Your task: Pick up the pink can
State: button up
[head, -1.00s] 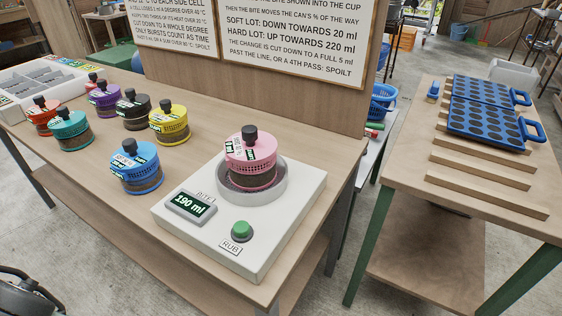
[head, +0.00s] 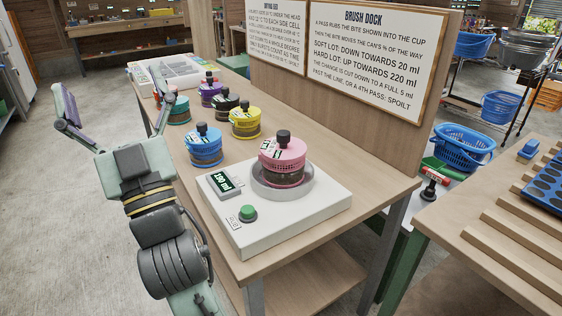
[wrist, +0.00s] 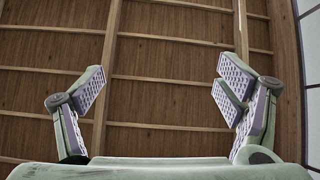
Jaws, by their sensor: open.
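The pink can (head: 283,149) with a black knob on its lid stands upright in the round grey cup (head: 304,191) of the white brush dock (head: 285,226). My gripper (head: 115,108) is raised at the left of the head view, with its fingers spread wide, pointing upward and holding nothing. It is well left of the pink can and apart from it. In the wrist view my open gripper (wrist: 160,88) shows both fingers against brown wooden boards and beams. No can shows in that view.
The dock has a small display (head: 225,182) and a green button (head: 248,213). Blue (head: 205,146), yellow (head: 246,123) and other cans stand behind it on the table. An upright sign board (head: 388,62) rises behind the dock. A slatted table (head: 500,215) stands at the right.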

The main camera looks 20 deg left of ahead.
jog(key=shift+o, duration=1.1)
jog(key=w+d+f+m+t+h, duration=0.1)
jog(key=w+d+f+m+h, duration=0.1)
jog(key=w+f+h, duration=0.4)
jog(key=w+d+f+m+t+h, duration=0.2)
jog(key=w+d+f+m+h, duration=0.1)
jog(key=w+f+h, duration=0.3)
jog(key=shift+w+d+f+m, duration=0.25)
jog(key=shift+w+f+m, duration=0.2)
jog(key=shift+w+m, duration=0.4)
jog(key=m+g+h, duration=0.2)
jog(key=m+h, duration=0.2)
jog(key=h, duration=0.4)
send_near(280, 164)
jog(key=w, duration=0.2)
jog(key=w+a, duration=0.1)
jog(key=w, duration=0.2)
jog(key=shift+w, duration=0.1)
jog(key=w+p, duration=0.1)
jog(key=w, duration=0.3)
jog(key=shift+w+a, duration=0.15)
jog(key=shift+w, duration=0.2)
jog(key=w+p, duration=0.1)
jog(key=w, duration=0.1)
jog(key=w+a+p, duration=0.1)
jog(key=w, duration=0.1)
jog(key=shift+w, duration=0.8)
jog(key=c, duration=1.3)
jog(key=shift+c, duration=0.5)
jog(key=shift+r, duration=0.15)
